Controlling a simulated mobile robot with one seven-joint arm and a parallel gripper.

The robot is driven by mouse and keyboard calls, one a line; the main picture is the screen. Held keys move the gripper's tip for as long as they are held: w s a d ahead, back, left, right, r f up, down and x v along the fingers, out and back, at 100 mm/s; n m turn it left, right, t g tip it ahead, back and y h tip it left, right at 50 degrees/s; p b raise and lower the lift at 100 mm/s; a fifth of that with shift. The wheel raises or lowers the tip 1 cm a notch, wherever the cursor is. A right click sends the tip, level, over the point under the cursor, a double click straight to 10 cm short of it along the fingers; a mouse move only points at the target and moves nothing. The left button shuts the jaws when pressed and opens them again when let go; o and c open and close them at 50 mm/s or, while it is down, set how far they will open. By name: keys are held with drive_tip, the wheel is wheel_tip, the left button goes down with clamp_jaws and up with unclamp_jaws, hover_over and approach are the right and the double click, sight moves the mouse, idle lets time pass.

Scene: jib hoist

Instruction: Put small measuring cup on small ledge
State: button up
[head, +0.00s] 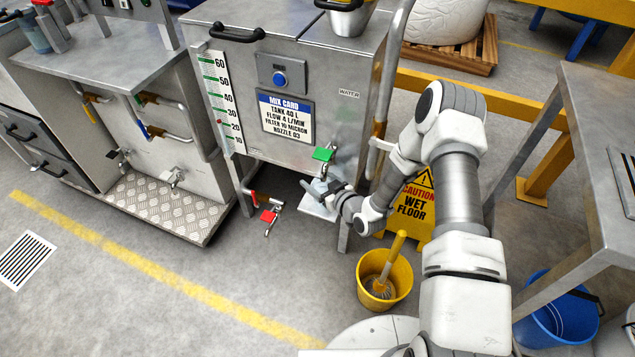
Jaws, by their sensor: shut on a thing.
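The small ledge (316,210) is a pale plate low on the front of the steel tank, under the tap with the green handle (323,154). My gripper (325,188) reaches in from the right, just above the ledge and below the tap. It is shut on the small measuring cup (317,186), a pale, see-through shape that shows only in part. The dark fingers hide some of the cup. I cannot tell whether the cup's base touches the ledge.
A red-handled valve (268,216) is left of the ledge. A yellow bucket (391,280) with a brush stands below my arm, near a wet floor sign (415,208). A steel table (590,150) is at right. The floor at front left is clear.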

drive_tip(key=shift+r, duration=0.1)
drive_tip(key=o, duration=1.1)
drive_tip(key=shift+s+d+r, duration=0.15)
drive_tip(key=shift+s+d, duration=0.05)
drive_tip(key=shift+s, duration=0.05)
drive_tip(key=p+v, duration=0.3)
drive_tip(key=v, duration=0.8)
drive_tip(key=shift+s, duration=0.2)
